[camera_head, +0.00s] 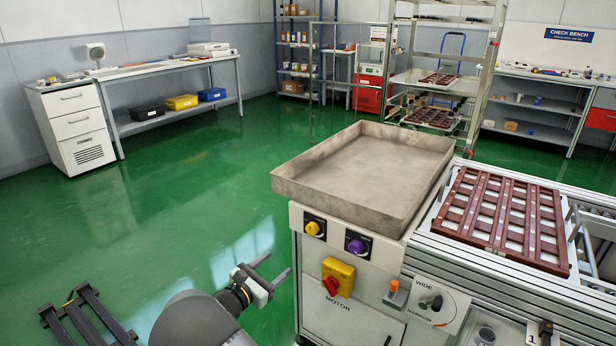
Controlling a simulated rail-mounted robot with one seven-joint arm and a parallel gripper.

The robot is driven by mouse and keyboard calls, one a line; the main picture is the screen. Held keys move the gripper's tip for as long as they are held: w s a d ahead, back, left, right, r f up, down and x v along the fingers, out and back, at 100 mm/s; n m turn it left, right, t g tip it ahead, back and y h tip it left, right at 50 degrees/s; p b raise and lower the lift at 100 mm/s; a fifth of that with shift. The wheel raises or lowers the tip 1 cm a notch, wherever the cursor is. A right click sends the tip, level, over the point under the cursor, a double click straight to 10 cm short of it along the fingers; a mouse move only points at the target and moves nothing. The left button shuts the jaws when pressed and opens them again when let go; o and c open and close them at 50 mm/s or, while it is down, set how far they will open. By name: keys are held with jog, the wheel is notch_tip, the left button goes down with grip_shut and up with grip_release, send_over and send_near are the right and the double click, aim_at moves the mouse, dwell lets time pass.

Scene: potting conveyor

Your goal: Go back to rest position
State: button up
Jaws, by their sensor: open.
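My gripper (268,273) is at the lower middle of the head view, over the green floor and left of the machine cabinet. Its two fingers are spread apart, with nothing between them. My grey arm reaches up to it from the bottom edge. The gripper is apart from the cabinet front in the picture; how wide the gap is, I cannot tell.
The cabinet (345,312) carries knobs, a red switch and an empty metal tray (290,189). A brown slotted tray (505,217) lies on the conveyor at right. A white bench (165,66) and shelves (297,50) stand at the back.

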jog(key=s+d+r+m+g+h+p, duration=0.1)
jog(key=d+r+m+g+p, duration=0.1)
jog(key=d+r+m+g, duration=0.35)
jog(key=s+d+r+m+g+h+p, duration=0.1)
jog(key=s+d+r+m+g+p, duration=0.1)
jog(key=d, duration=0.7)
jog(key=s+d+r+m+g+y+p, duration=0.3)
jog(key=s+d+r+m+g+p, duration=0.4)
jog(key=s+d, duration=0.5)
jog(key=s+d+r+m+y+p, duration=0.1)
jog(key=s+r+m+y, duration=0.3)
jog(key=s, duration=0.5)
jog(key=s+d+r+m+y+p, duration=0.1)
jog(key=s+r+m+y+p, duration=0.3)
jog(key=s+r+m, duration=0.3)
jog(key=shift+s+m+y+p, duration=0.35)
jog(key=shift+s+m, duration=0.4)
jog(key=shift+s, duration=0.6)
jog(key=shift+r, duration=0.1)
